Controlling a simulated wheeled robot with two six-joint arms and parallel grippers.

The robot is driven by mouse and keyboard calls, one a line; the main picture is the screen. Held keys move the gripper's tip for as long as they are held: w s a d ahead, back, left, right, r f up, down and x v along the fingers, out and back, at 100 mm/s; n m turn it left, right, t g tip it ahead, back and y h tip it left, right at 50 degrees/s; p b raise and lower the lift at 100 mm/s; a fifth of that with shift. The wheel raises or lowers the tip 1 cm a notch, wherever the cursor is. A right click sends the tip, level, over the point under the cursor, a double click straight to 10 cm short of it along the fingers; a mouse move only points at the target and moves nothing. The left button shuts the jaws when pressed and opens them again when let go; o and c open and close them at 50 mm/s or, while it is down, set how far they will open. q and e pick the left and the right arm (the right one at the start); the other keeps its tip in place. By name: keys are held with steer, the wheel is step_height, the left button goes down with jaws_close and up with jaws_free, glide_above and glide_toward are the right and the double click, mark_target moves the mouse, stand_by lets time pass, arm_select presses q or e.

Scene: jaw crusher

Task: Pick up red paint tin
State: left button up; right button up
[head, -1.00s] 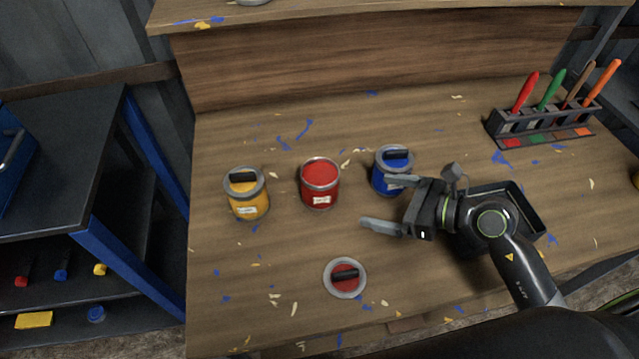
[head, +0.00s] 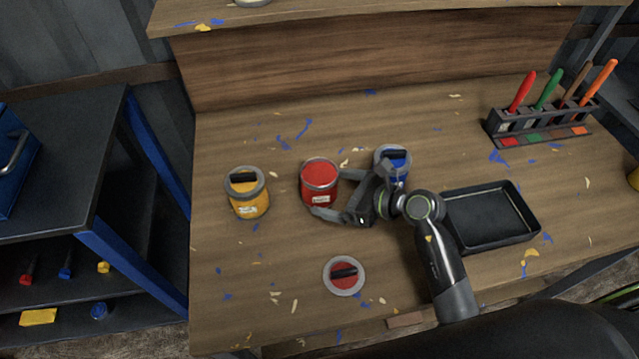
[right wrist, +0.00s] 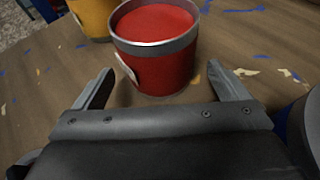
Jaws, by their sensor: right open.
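The red paint tin (head: 319,181) stands open and upright on the workbench, its red paint showing, between the yellow and blue tins. My right gripper (head: 325,193) is open at the tin's right side, its fingertips near the tin's front and back. In the right wrist view the red tin (right wrist: 158,50) stands ahead of the open fingers of my right gripper (right wrist: 168,85), and they do not close on it. The red tin's lid (head: 344,276) lies flat on the bench in front. My left gripper is not in view.
A lidded yellow tin (head: 247,193) stands to the left. A lidded blue tin (head: 392,160) stands close behind my right gripper, partly hidden by it. A black tray (head: 489,216) lies to the right, and a brush rack (head: 540,125) stands at the back right. The bench's front left is clear.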

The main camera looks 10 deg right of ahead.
mark_target(334, 192)
steer(key=x, duration=0.3)
steer(key=shift+a, duration=0.1)
steer(key=shift+r, duration=0.1)
steer(key=c, duration=1.4)
